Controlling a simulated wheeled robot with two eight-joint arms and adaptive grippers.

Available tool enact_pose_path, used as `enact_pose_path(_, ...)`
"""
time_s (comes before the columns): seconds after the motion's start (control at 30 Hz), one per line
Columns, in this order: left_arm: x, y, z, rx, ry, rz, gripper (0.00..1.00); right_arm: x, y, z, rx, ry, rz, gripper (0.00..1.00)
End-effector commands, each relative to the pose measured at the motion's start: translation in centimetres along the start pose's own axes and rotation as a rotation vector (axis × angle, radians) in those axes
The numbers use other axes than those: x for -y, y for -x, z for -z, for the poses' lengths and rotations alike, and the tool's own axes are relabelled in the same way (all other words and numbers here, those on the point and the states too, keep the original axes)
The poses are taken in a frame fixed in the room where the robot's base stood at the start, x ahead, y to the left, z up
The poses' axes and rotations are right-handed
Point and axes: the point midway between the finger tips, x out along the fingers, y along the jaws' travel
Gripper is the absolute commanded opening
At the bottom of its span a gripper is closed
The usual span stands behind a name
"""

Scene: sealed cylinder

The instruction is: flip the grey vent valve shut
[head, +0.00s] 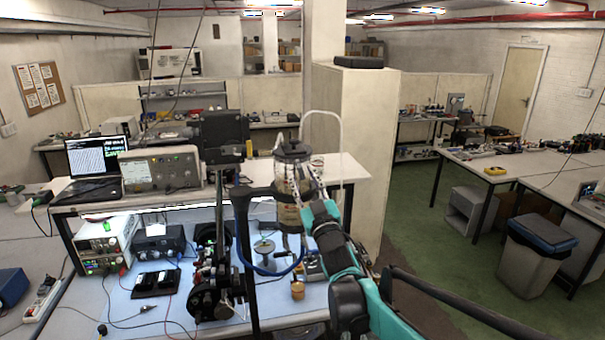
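A tall clear-walled cylinder (288,190) with a dark cap stands at the centre of the bench, with bands and pale parts inside. My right gripper (302,180) is at its right side, overlapping it in the head view. The fingers are small and seen from behind, so I cannot tell whether they are open or shut, or whether they touch anything. I cannot clearly make out the grey vent valve; it may be hidden by the gripper or too small to see.
A blue hose (265,269) loops below the cylinder, near a grey round fitting (264,246) and a small orange-brown pot (297,290). A black stand and equipment (208,285) crowd the left side. A grey instrument (160,170) and laptop (95,160) stand on the shelf behind.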

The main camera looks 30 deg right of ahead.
Motion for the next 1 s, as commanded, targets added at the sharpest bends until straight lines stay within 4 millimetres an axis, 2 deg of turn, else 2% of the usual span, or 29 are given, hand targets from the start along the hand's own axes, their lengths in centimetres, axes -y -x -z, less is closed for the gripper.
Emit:
enact_pose_path(0.1,0.0,0.17,0.12,0.0,0.0,0.0,0.34,0.03,-0.81,0.04,0.0,0.0,0.001,0.34)
enact_pose_path(0.37,0.0,0.15,0.1,0.0,0.0,0.0,0.34,0.04,-0.94,-0.01,0.0,0.0,0.0,0.34)
enact_pose_path(0.5,0.0,0.15,0.11,0.0,0.0,0.0,0.34,0.04,-0.93,-0.01,0.001,0.0,0.0,0.0)
enact_pose_path(0.77,0.0,0.04,0.03,0.0,0.0,0.0,0.34,0.12,-0.91,-0.01,0.0,-0.011,-0.004,0.0)
enact_pose_path(1.0,0.0,-0.82,-0.59,0.0,0.0,0.0,0.34,0.66,-0.9,-0.07,-0.001,-0.152,-0.06,0.0)
